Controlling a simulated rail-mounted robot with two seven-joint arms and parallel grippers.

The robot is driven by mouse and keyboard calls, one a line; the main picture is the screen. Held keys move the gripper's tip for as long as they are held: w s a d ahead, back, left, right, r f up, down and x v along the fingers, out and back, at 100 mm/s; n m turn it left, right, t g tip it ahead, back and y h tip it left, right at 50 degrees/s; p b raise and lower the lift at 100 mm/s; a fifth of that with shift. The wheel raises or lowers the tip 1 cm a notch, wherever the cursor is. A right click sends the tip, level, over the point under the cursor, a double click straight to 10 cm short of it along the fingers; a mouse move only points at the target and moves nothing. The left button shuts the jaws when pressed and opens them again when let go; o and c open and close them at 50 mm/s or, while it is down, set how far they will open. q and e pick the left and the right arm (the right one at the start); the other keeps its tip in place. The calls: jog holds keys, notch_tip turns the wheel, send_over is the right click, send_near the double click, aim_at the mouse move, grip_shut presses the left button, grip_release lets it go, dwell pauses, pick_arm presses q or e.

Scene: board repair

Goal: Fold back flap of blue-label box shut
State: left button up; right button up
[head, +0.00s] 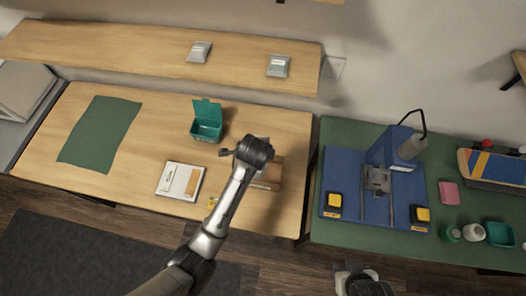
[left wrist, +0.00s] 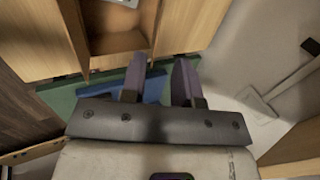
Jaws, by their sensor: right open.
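A brown cardboard box (head: 268,172) stands at the right end of the wooden table, partly hidden behind my left arm in the head view. In the left wrist view the box (left wrist: 118,42) is open at the top, with tan panels spread to either side and a pale item at the upper edge. No blue label can be made out. My left gripper (left wrist: 160,66) is close to the box, its two purple fingers apart with nothing seen between them; its fingers are hidden in the head view. My right gripper (head: 360,283) is open at the bottom edge of the head view, away from the box.
A teal open-lidded bin (head: 207,130), a white-and-tan flat package (head: 180,181) and a green mat (head: 100,132) share the table (head: 150,118). A shelf (head: 130,48) with two grey packets runs behind. A blue fixture (head: 375,190) stands on the green bench at right.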

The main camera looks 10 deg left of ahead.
pick_arm(q)
jog(key=b+x, duration=0.1)
jog(key=x, duration=1.1)
jog(key=shift+f+b, duration=0.2)
jog(key=shift+b, duration=0.15)
grip_shut()
